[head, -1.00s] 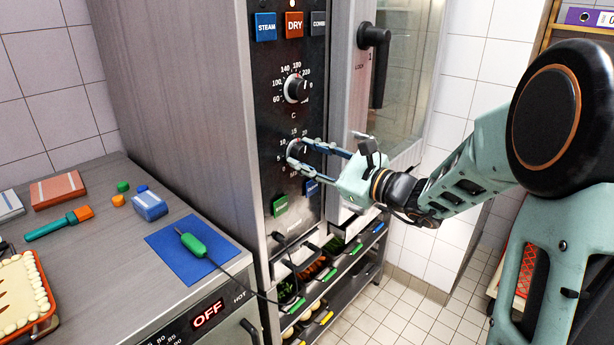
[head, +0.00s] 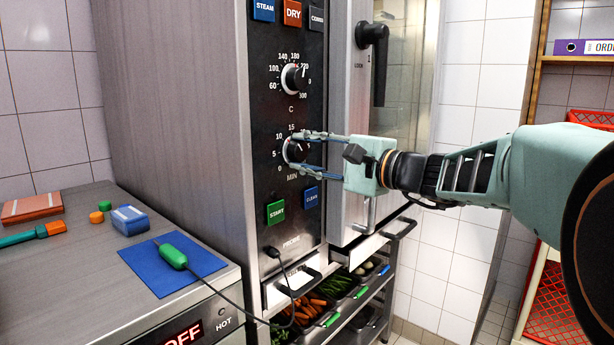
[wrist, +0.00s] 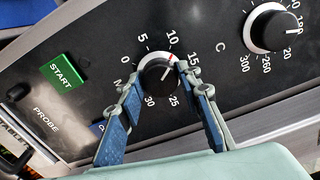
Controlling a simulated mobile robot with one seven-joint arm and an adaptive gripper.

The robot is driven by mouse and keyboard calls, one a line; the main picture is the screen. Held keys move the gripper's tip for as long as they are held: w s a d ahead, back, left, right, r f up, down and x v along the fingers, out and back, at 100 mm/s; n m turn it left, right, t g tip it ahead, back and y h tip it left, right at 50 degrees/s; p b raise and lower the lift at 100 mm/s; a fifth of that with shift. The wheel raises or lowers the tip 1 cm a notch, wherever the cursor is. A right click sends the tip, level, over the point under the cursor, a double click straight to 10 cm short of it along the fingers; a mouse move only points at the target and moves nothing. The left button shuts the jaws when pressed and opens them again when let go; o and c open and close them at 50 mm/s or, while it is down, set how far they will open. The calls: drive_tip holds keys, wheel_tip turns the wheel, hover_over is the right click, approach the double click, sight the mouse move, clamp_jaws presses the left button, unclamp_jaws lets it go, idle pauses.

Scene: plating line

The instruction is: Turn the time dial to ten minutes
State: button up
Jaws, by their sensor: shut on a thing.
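The time dial (head: 295,150) is a black round knob marked MIN on the dark oven panel, with numbers around it. In the wrist view the time dial (wrist: 157,75) sits between my two blue-grey fingers. My gripper (head: 291,151) is shut on it, one finger above and one below in the head view; it also shows in the wrist view (wrist: 158,78). A red mark and a pale line lie on the knob's upper right, seemingly between 10 and 15; the exact reading is unclear.
The temperature dial (head: 297,78) is above the time dial. Below are the green START button (head: 276,212) and blue CLEAR button (head: 311,197). The oven door handle (head: 374,52) stands out at right. A probe (head: 173,256) lies on a blue mat, its cable running to the panel.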

drive_tip(key=shift+f+n+b, duration=0.15)
drive_tip(key=shift+n+b, duration=0.65)
drive_tip(key=shift+b, duration=0.35)
drive_tip(key=o, duration=1.2)
drive_tip(key=shift+c, duration=0.2)
drive_tip(key=v, duration=1.2)
